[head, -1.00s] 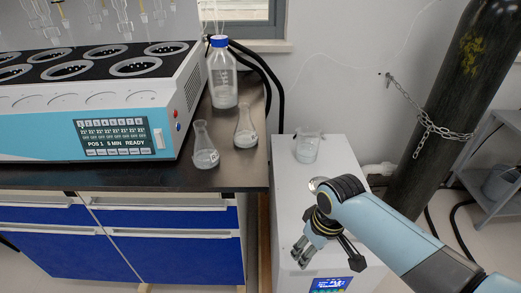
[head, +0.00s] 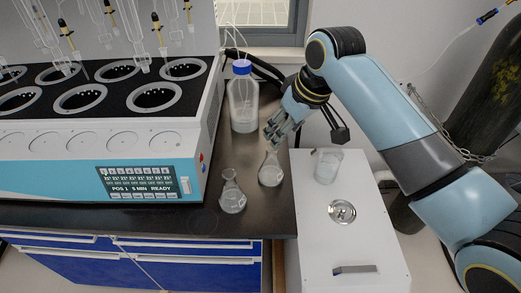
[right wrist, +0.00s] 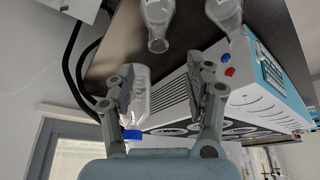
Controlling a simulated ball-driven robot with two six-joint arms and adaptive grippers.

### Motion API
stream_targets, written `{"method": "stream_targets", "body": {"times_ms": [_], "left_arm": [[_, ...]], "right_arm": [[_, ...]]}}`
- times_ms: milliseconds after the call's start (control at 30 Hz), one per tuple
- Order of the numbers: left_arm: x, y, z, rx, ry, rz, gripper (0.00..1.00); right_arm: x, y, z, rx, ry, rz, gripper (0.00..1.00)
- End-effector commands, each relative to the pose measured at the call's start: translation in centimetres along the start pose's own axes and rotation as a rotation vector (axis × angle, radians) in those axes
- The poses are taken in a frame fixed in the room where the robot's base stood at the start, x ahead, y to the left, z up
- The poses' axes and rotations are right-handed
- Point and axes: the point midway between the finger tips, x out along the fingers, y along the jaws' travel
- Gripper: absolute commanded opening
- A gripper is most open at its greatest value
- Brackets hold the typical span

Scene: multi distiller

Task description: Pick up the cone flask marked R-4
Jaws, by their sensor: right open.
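Two clear cone flasks stand upright on the dark bench top, one at the left (head: 232,197) and one farther back at the right (head: 270,172). Each has a little pale content at the bottom. Their marks are too small to read, so I cannot tell which is R-4. My right gripper (head: 274,134) is open and empty, just above and behind the right flask. In the right wrist view, flasks also show at the top (right wrist: 158,22) and top right (right wrist: 224,12), beyond the open fingers (right wrist: 160,82). My left gripper is out of view.
The distiller (head: 90,165) fills the bench to the left. A gas cylinder (head: 490,100) is at far right.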

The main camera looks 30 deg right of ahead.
Motion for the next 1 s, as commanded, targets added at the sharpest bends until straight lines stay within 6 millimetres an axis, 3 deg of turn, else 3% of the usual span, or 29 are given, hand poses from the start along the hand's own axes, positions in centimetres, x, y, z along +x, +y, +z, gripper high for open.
{"method": "stream_targets", "body": {"times_ms": [167, 400, 500, 633, 833, 1000], "left_arm": [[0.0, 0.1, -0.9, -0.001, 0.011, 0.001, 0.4], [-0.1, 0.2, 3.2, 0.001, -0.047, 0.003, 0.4], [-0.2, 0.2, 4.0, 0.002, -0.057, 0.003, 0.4], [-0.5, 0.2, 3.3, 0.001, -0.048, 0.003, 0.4], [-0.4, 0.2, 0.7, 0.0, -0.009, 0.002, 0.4], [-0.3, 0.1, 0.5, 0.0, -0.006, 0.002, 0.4]], "right_arm": [[1.2, 0.0, 0.0, 0.002, -0.002, -0.001, 0.54], [4.9, 0.0, -0.1, 0.001, 0.001, 0.0, 0.54], [5.6, 0.0, -0.1, 0.001, 0.001, 0.0, 0.54], [7.0, 0.0, 0.2, 0.001, -0.002, -0.001, 0.54], [10.0, 0.1, 0.3, 0.001, -0.001, 0.0, 0.54], [10.8, 0.2, 0.3, 0.0, 0.001, 0.001, 0.54]]}}
